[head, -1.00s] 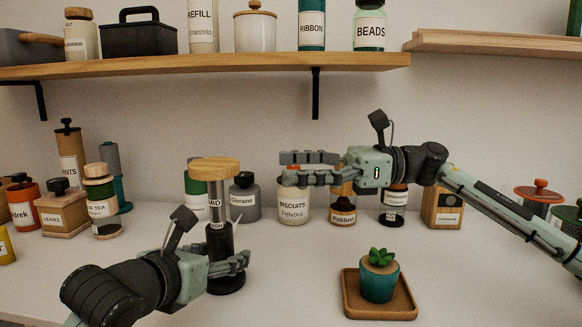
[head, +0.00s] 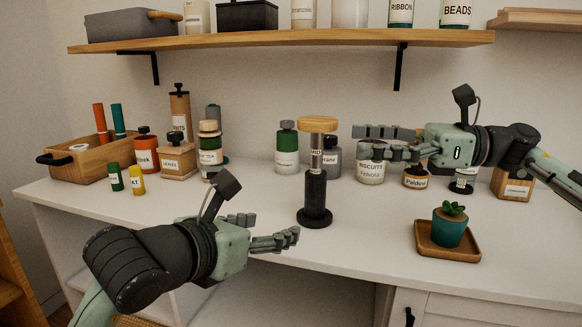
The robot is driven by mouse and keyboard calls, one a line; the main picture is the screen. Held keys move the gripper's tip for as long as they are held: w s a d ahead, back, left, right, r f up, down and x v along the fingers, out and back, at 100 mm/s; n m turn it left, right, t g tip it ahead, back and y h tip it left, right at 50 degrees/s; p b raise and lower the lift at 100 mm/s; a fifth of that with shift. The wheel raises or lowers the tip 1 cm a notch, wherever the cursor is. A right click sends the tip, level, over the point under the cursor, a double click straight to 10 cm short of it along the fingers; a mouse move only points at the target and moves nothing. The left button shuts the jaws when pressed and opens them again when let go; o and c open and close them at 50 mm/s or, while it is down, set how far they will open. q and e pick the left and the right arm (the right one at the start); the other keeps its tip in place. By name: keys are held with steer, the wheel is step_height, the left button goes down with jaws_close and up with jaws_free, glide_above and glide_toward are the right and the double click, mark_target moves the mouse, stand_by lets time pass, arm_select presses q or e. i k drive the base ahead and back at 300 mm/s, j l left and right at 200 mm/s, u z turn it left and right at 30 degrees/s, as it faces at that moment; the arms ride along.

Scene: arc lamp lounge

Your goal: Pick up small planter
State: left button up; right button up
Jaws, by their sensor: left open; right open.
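The small planter (head: 449,230) is a teal pot with a green succulent. It stands upright on a square wooden tray (head: 424,247) at the right front of the white counter. My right gripper (head: 357,141) is open and empty, above and to the left of the planter, in front of the jars at the back. My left gripper (head: 277,231) is open and empty near the counter's front edge, well to the left of the planter. Neither gripper touches the planter.
A black stand with a round wooden top (head: 316,190) rises between my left gripper and the planter. Several jars, including the biscuits jar (head: 371,172), line the back. A wooden crate (head: 88,165) is at far left. A shelf (head: 290,40) hangs above.

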mark_target(449, 222)
steer(key=k+j, duration=0.8)
steer(key=k, duration=0.15)
